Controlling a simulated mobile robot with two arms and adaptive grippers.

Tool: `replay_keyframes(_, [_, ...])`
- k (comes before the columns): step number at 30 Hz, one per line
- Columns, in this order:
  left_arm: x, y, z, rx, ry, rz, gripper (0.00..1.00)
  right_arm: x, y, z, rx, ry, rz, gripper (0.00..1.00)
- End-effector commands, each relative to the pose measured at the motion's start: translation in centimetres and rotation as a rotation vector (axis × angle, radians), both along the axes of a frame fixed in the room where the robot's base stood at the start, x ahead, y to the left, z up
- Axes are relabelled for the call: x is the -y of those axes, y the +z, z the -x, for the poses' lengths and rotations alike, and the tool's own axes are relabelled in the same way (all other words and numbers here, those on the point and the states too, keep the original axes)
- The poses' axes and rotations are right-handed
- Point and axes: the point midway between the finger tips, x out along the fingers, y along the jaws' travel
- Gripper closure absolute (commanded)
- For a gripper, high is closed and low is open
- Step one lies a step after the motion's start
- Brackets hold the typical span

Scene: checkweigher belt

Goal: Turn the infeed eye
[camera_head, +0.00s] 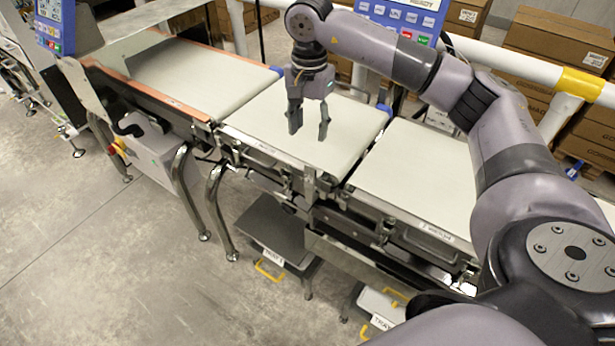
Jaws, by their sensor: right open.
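My right gripper (309,131) hangs over the middle belt (265,120) with its two dark fingers pointing down, open and with nothing between them. It appears a little above the belt surface, but the exact gap is hard to judge. A small blue part (276,70) sits at the far edge between the left and middle belts. Another small blue part (384,108) sits at the far edge between the middle and right belts. I cannot tell whether either is the infeed eye; both are apart from my gripper. My left gripper is not in view.
The left belt (195,75) has orange side edges; the right belt (420,180) is bare. A blue control panel (405,18) stands behind, partly covered by my right arm. A white rail with a yellow band (580,84) and cardboard boxes (560,40) are at the back right.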

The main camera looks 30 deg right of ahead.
Motion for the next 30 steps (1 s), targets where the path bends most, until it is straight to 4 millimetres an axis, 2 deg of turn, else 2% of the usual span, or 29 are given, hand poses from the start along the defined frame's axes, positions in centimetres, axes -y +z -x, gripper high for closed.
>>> replay_keyframes(5, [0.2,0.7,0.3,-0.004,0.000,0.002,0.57,0.0,-2.8,0.2,-0.007,-0.001,0.001,0.57])
replay_keyframes(21, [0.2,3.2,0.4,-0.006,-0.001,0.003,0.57,0.0,-14.0,0.2,-0.005,-0.004,0.001,0.57])
replay_keyframes(25, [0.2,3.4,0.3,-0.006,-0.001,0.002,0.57,0.0,-15.7,0.1,-0.004,-0.004,0.000,0.57])
replay_keyframes(30, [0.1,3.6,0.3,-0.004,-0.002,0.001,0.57,0.0,-16.7,0.1,-0.002,-0.003,0.001,0.57])
